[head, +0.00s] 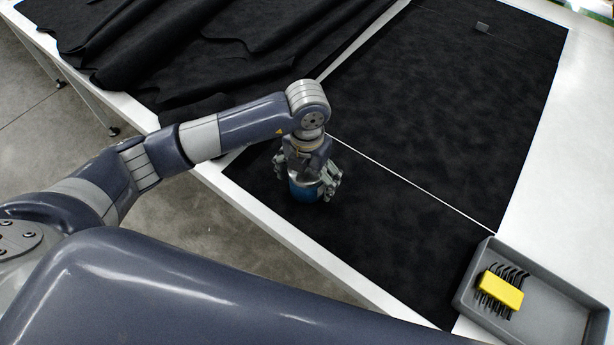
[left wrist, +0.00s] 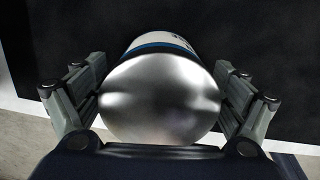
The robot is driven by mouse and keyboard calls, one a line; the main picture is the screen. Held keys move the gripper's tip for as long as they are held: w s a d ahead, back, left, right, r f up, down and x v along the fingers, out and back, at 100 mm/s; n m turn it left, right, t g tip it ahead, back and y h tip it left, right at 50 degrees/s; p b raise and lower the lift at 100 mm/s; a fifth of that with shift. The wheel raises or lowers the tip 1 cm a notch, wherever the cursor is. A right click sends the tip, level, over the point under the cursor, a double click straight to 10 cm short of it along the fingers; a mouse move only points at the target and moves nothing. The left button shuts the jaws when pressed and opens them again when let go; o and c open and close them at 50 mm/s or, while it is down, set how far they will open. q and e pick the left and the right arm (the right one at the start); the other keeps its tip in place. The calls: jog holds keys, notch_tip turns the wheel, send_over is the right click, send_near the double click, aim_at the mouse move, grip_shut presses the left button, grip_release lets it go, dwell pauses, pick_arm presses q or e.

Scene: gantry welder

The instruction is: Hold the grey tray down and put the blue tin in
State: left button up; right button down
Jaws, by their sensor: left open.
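The blue tin (head: 304,188) stands on the black cloth near the table's front edge. In the left wrist view its shiny metal top (left wrist: 160,100) fills the middle, with a blue and white side beyond. My left gripper (head: 312,185) is over the tin from above. Its fingers stand on both sides of the tin, open, with the tin between them; it also shows in the left wrist view (left wrist: 160,98). The grey tray (head: 474,277) sits at the lower right, partly cut off by the picture edge. My right gripper is not in view.
Rumpled black cloth (head: 190,50) covers the back left. A small grey block (head: 482,27) lies at the far end. Flat black cloth between tin and tray is clear.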

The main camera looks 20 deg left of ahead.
pick_arm(q)
jog(key=r+b, duration=0.2)
jog(key=r, duration=0.1)
jog(key=r+b, duration=0.1)
jog(key=r, duration=0.1)
jog(key=shift+w+a, duration=0.15)
jog(key=shift+w, duration=0.1)
notch_tip(320, 180, up, 4)
jog(key=shift+r, duration=0.25)
jog(key=shift+s+r+b, duration=0.1)
jog(key=shift+r+b, duration=0.2)
jog(key=shift+r, duration=0.35)
jog(key=shift+f, duration=0.1)
